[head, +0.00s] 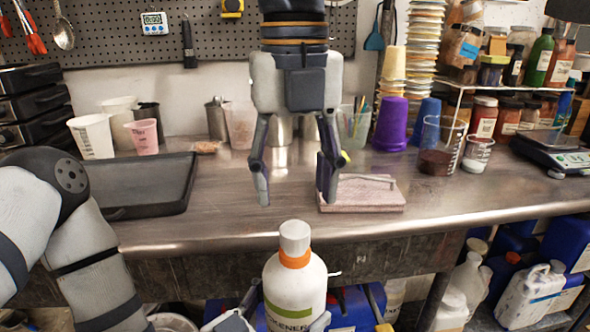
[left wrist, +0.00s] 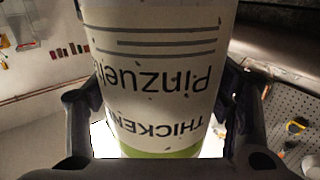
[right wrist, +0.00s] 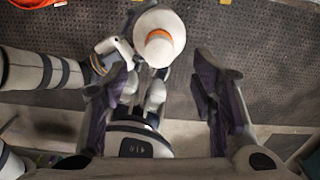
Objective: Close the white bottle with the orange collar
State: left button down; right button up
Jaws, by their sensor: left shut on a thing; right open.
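The white bottle (head: 294,290) with the orange collar (head: 294,259) stands upright in front of the bench edge. A pale cap (head: 294,236) sits on its top; I cannot tell how tightly. My left gripper (left wrist: 160,110) is shut on the bottle's lower body, with a finger on each side in the left wrist view. Its printed label (left wrist: 160,75) fills that view. My right gripper (head: 293,190) is open and empty, pointing down beyond and above the cap. In the right wrist view the bottle's top (right wrist: 158,40) shows beyond and between the open fingers (right wrist: 165,88).
A pink block (head: 362,195) lies on the metal bench behind the bottle. A black tray (head: 150,185) lies to the left. Cups, including a purple one (head: 391,125), and jars line the back. Blue and white containers (head: 530,295) stand below at right.

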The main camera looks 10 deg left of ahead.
aim_at(295, 229)
jog(key=n, duration=0.6)
jog(key=shift+r+n, duration=0.4)
jog(key=n, duration=0.5)
jog(key=shift+r+n, duration=0.3)
notch_tip(295, 229, down, 8)
grip_shut()
